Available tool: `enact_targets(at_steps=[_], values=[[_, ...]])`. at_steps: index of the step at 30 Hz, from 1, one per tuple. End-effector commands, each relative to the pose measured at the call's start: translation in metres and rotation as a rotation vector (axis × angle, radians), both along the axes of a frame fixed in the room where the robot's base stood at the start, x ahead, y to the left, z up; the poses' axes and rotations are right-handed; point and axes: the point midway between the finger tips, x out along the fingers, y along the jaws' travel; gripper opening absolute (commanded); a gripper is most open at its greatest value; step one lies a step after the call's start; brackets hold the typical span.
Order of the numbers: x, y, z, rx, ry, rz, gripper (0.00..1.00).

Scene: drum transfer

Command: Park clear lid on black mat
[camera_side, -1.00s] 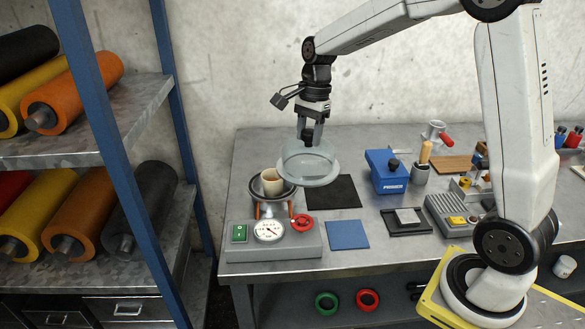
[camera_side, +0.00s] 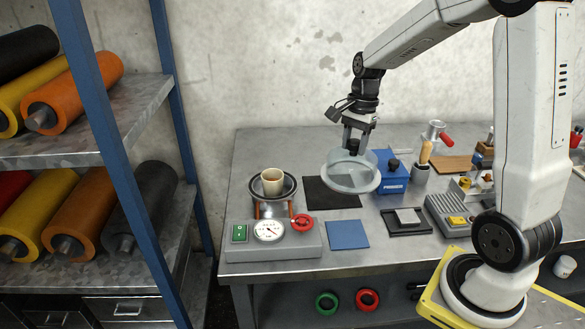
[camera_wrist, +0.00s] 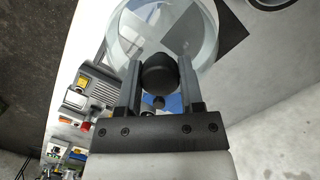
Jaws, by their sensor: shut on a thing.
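The clear lid (camera_side: 351,178) is a round, see-through dome with a dark knob on top. My gripper (camera_side: 354,150) is shut on the knob and holds the lid in the air. In the side view the lid overlaps the right part of the black mat (camera_side: 318,194) and the left edge of the blue box. The wrist view shows the dark knob (camera_wrist: 160,74) between my two fingers, with the clear lid (camera_wrist: 125,38) beyond it. The black mat also shows in the wrist view (camera_wrist: 232,32), partly beside the lid.
A blue mat (camera_side: 348,235) lies in front of the black mat. A blue box (camera_side: 392,180) stands close right of the lid. A black tray (camera_side: 406,222) lies nearer.

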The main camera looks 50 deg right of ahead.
Motion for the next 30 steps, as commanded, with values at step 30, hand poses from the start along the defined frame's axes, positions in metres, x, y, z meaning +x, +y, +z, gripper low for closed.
enact_targets(at_steps=[30], values=[[0.010, -0.038, -0.031, 0.002, 0.000, 0.002, 0.00]])
